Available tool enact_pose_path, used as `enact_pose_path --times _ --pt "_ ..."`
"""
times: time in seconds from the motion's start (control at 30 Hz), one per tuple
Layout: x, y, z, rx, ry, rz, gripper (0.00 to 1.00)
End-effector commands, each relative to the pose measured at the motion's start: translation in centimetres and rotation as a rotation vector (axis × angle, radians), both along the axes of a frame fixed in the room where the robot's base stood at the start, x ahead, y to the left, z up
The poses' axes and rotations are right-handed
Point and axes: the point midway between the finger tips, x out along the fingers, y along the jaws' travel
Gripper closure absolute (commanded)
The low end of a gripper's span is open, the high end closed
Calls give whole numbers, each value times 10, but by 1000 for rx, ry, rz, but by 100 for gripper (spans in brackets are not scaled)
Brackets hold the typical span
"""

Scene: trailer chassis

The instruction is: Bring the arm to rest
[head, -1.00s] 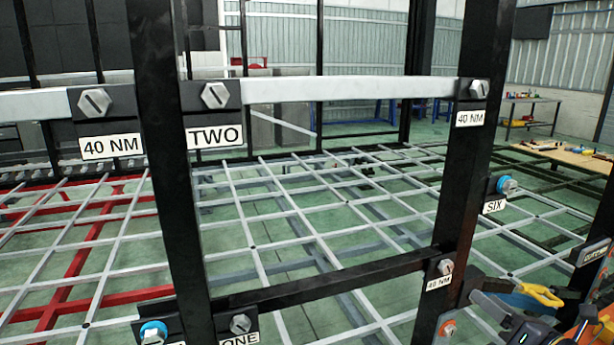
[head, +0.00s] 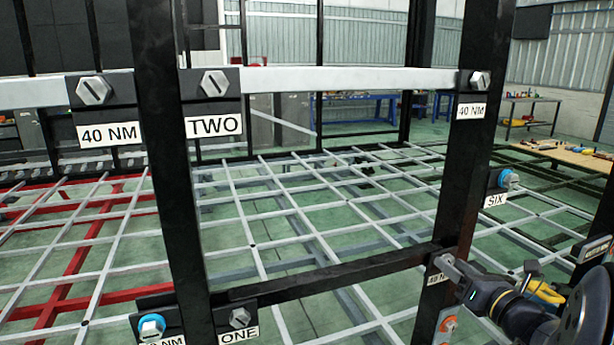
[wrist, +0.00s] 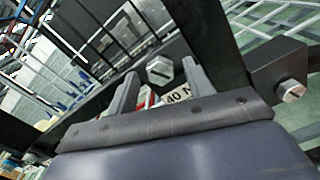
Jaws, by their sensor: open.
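My gripper (head: 452,264) is at the lower right of the head view, by the right black post and the 40 NM label there. In the wrist view my gripper (wrist: 160,72) has its two grey fingers apart. A hex bolt head (wrist: 160,70) with a dark slot shows between the fingertips, with a gap on each side. I cannot tell how far in front of them it is. A partly hidden 40 N label (wrist: 178,94) shows between the fingers.
Black posts (head: 165,130) and a lower black crossbar (head: 330,278) frame the space ahead. A blue-collared bolt by the SIX label (head: 495,200) is on the right post, above my gripper. A second bolt (wrist: 292,90) shows at the right of the wrist view. A wooden table (head: 565,152) stands behind right.

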Motion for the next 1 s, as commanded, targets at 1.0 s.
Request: enact_pose_path --times 1.0 --pt "-1 1 -5 -801 -291 -1 51"
